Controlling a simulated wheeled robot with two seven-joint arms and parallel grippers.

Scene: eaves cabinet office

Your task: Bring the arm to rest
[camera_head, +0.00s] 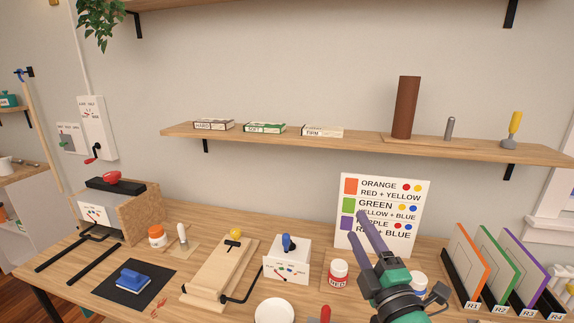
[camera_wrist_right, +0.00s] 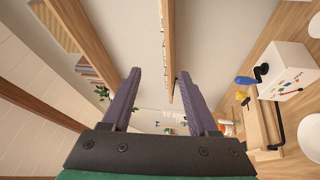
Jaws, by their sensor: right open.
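My right gripper (camera_head: 358,226) is raised above the right half of the workbench (camera_head: 205,252), in front of the color-mixing sign (camera_head: 347,238). Its two purple fingers are apart, with nothing between them. In the right wrist view the open fingers (camera_wrist_right: 160,75) point out over empty space toward the wall and shelf. The gripper covers part of the sign and part of a blue-and-white jar (camera_head: 419,281). My left gripper does not show.
A RED jar (camera_head: 338,273) stands just left of my right gripper. Colored panels in a rack (camera_head: 472,262) stand to its right. A white box with a blue knob (camera_head: 287,262), a wooden press (camera_head: 222,270) and a white plate (camera_head: 274,312) lie further left. A wall shelf (camera_head: 360,143) runs above.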

